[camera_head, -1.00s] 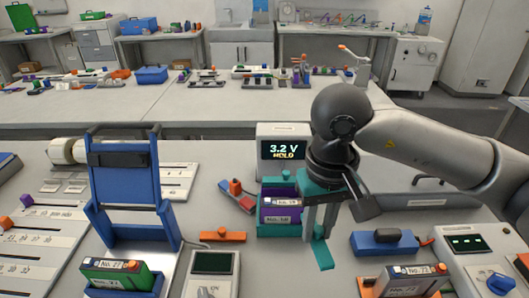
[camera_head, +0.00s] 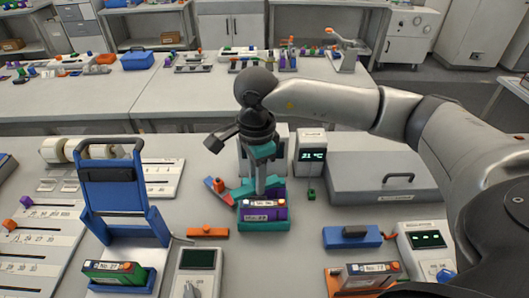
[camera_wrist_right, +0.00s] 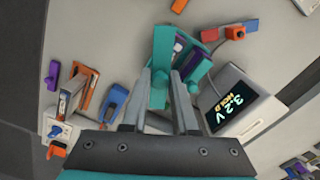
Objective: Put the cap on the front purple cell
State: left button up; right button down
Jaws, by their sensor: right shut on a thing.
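The teal holder (camera_head: 263,226) stands in the middle of the table, with the front purple cell (camera_head: 280,213) upright in it. Another cell sits close behind, mostly hidden. My right gripper (camera_head: 262,190) points down, its fingertips appearing just behind or above the cells. It is shut on a teal piece (camera_head: 244,189), likely the cap, which sticks out to the left. Contact with the cell cannot be told. My left gripper is out of view.
A red and blue block (camera_head: 214,185) lies left of the holder, an orange bar (camera_head: 208,232) front-left of it. The meter reading 3.2 V (camera_wrist_right: 238,105) is close behind. A blue stand (camera_head: 118,195) rises left.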

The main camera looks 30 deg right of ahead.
jog(key=m, duration=0.1)
jog(key=d+m+p, duration=0.1)
jog(key=m, duration=0.1)
jog(key=d+m, duration=0.1)
jog(key=shift+w+d+r+p, duration=0.15)
jog(key=shift+w+r+p, duration=0.15)
jog(key=shift+r+p, duration=0.1)
jog(key=shift+d+f+m, duration=0.1)
jog(key=shift+d+m, duration=0.05)
jog(key=shift+m, duration=0.45)
jog(key=b, duration=0.4)
send_over(265, 203)
jog(key=shift+f, duration=2.7)
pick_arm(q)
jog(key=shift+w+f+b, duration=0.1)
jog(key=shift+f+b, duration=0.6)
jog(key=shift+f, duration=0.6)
pick_arm(e)
jog(key=shift+f, duration=1)
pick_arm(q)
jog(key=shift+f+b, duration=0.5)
pick_arm(e)
jog(key=shift+f, duration=0.15)
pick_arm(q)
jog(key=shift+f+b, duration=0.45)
pick_arm(e)
jog(key=shift+f, duration=0.45)
jog(key=shift+c, duration=0.6)
grip_release()
